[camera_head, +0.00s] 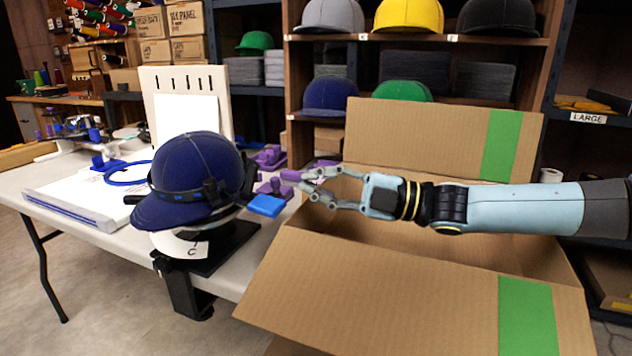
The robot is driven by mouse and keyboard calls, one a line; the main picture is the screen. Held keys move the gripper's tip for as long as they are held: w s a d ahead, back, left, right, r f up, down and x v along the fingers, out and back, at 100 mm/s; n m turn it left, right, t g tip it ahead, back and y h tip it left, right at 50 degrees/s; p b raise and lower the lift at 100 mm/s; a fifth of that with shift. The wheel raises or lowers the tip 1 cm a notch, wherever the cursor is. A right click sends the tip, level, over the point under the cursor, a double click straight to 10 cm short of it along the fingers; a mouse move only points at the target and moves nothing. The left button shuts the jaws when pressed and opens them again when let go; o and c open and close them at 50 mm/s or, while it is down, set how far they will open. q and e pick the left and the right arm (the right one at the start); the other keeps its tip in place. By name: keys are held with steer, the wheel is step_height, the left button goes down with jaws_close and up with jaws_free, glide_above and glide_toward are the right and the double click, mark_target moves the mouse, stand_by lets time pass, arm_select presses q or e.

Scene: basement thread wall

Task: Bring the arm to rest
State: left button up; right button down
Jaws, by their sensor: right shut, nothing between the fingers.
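My right arm comes in from the right edge, stretched level over an open cardboard box. My right gripper (308,188) is shut and empty above the box's left side, its fingertips pointing left. My left gripper is not in view.
The cardboard box (400,290) stands with flaps spread and green tape on them. A white table (60,180) holds a white board, a blue hoop (128,173) and purple parts (270,157). Shelves with caps (408,16) stand behind. Floor is free at lower left.

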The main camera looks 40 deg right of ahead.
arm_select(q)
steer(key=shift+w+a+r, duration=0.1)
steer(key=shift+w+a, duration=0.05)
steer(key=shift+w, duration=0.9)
